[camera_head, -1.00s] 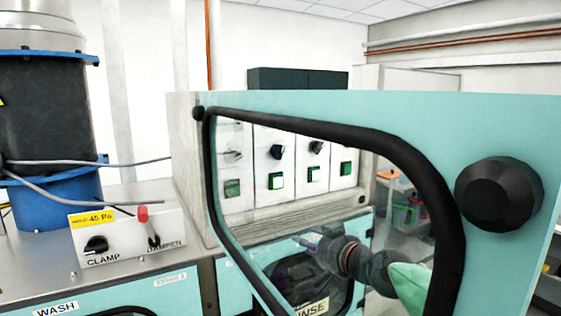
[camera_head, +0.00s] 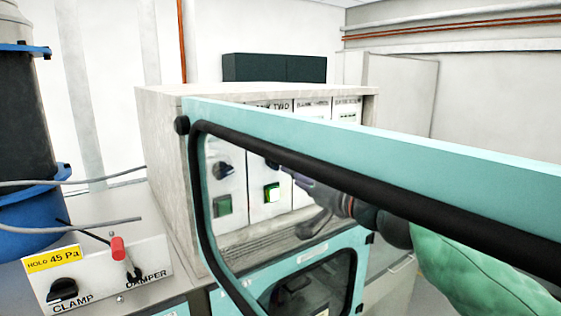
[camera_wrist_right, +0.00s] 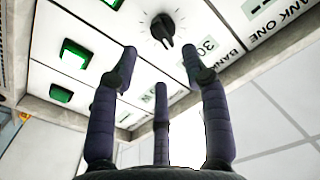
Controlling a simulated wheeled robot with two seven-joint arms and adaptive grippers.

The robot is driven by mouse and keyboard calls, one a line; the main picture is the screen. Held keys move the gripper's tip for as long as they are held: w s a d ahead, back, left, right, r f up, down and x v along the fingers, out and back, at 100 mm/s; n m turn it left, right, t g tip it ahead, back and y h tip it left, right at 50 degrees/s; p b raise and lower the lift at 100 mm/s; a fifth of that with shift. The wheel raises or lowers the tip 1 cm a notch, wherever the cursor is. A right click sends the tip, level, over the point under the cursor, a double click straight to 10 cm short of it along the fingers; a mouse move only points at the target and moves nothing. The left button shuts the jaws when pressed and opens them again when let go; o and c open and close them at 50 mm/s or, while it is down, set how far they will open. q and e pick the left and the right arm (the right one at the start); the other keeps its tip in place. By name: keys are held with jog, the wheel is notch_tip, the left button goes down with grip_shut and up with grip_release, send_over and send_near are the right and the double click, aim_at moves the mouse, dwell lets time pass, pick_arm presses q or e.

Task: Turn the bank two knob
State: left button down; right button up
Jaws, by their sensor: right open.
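The upright module panel (camera_head: 150,130) stands behind a teal door. The bank two knob (camera_wrist_right: 163,29) is a dark round knob with a pointer, in the right wrist view. In the head view its label ends in "TWO", while my gripper covers the knob's area. My right gripper (camera_head: 292,195) shows through the door window in front of the panel. In the wrist view my right gripper (camera_wrist_right: 160,58) has its fingers spread and empty, with the knob just beyond the fingertips. Contact cannot be told. My left gripper is out of view.
The teal door (camera_head: 300,125), with a black-edged window, stands open across the foreground. Green lit buttons (camera_head: 272,193) sit below the knobs. A clamp and damper box (camera_head: 95,275) and a blue-black cylinder (camera_head: 25,130) stand at left.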

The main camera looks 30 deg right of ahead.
jog(key=w, duration=0.7)
jog(key=shift+w+a+p, duration=0.3)
jog(key=shift+w+p, duration=0.05)
jog(key=shift+p, duration=0.05)
jog(key=shift+s+f, duration=0.1)
grip_shut()
